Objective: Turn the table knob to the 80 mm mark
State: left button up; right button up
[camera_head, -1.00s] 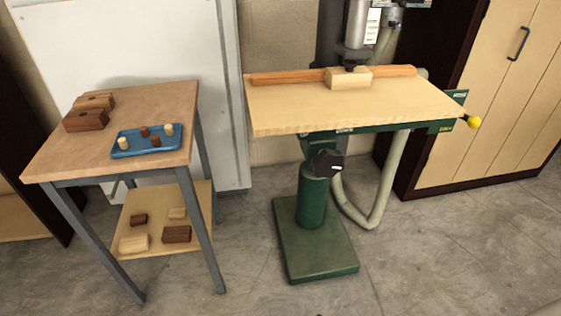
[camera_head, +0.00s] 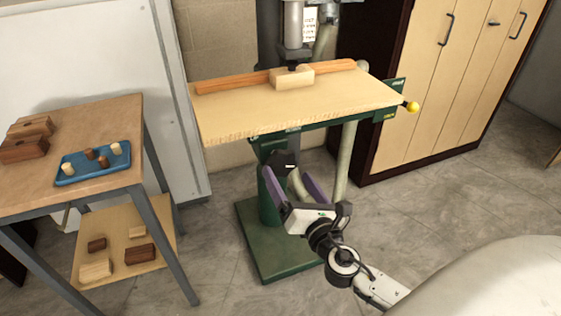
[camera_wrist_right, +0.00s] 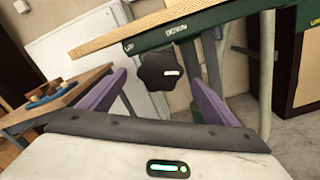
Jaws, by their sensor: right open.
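The black table knob (camera_head: 284,157) sits under the front of the green machine's table, partly hidden by my right gripper in the head view. In the right wrist view the lobed knob (camera_wrist_right: 158,68) shows whole, with a short white mark lying nearly level on its right half. My right gripper (camera_head: 288,174) is open, its purple fingers pointing up at the knob. In the wrist view the fingers stand left and right of the knob, with gaps on both sides; it appears apart from them. The 80 mm mark cannot be made out. My left gripper is not in view.
The wooden machine table (camera_head: 285,112) overhangs the knob and carries an orange fence (camera_head: 225,85) and a pale block (camera_head: 292,78). A grey hose (camera_head: 345,160) hangs right of the column. A side table (camera_head: 100,115) with a blue tray (camera_head: 76,177) stands left.

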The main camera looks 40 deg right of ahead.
aim_at(283, 167)
jog(key=x, duration=0.6)
jog(key=shift+w, duration=0.35)
jog(key=c, duration=1)
jog(key=shift+f+m+b, duration=0.2)
jog(key=shift+m+b, duration=0.3)
jog(key=shift+m, duration=0.6)
jog(key=shift+r, duration=0.2)
